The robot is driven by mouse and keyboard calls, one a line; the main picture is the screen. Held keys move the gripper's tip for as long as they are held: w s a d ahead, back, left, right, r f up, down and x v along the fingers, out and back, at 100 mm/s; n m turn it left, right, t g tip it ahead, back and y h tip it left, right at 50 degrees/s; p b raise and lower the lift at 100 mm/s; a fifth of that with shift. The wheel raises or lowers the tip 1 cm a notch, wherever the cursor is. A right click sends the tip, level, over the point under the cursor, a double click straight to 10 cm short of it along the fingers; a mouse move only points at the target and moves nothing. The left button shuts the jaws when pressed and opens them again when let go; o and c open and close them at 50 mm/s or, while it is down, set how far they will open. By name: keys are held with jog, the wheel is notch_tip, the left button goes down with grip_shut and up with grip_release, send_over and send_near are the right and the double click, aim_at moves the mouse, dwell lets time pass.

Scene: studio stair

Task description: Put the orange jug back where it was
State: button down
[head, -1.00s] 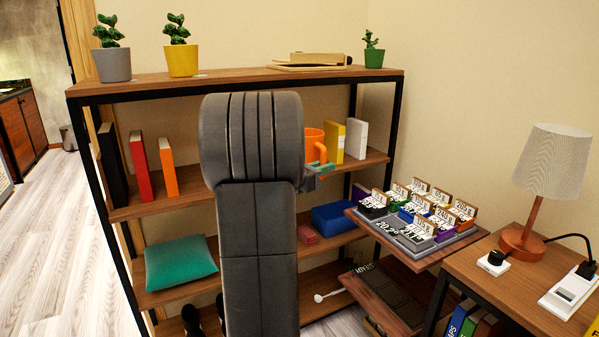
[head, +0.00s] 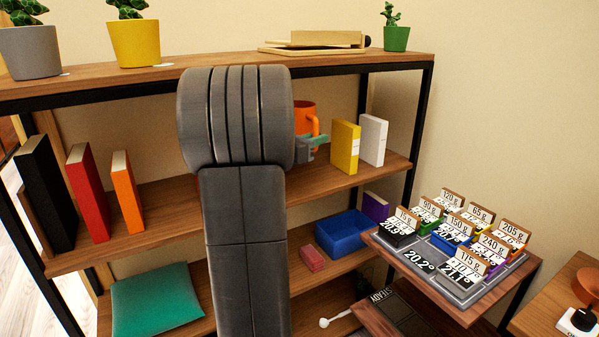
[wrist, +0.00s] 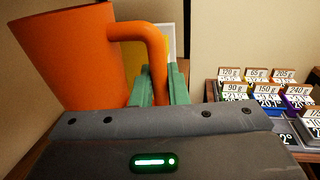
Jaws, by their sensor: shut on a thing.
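The orange jug (head: 304,113) is at the upper shelf of the bookcase, just right of my dark arm, which hides part of it. In the wrist view the jug (wrist: 68,62) stands upright, with its handle towards the right. My gripper (head: 316,141) has green fingers; in the wrist view my gripper (wrist: 158,88) is shut on the jug's handle. Whether the jug's base touches the shelf (head: 340,190) is hidden.
A yellow book (head: 345,147) and a white book (head: 373,140) stand right of the jug. Red (head: 86,190) and orange (head: 127,192) books stand left. A tray of labelled blocks (head: 465,283) is at lower right. A blue bin (head: 343,234) sits below.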

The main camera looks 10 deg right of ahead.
notch_tip(320, 180, down, 5)
jog(key=shift+d+r+b, duration=0.1)
jog(key=shift+d+b, duration=0.05)
jog(key=shift+b, duration=0.45)
jog(key=shift+w+f+b, duration=0.15)
jog(key=shift+f+b, duration=0.55)
jog(key=shift+f, duration=1.85)
jog(key=shift+f, duration=0.1)
jog(key=c, duration=1.4)
grip_release()
jog(key=shift+c, duration=0.2)
jog(key=shift+a, duration=0.25)
jog(key=p+v, duration=0.1)
jog(key=v, duration=1)
jog(key=shift+s+a, duration=0.3)
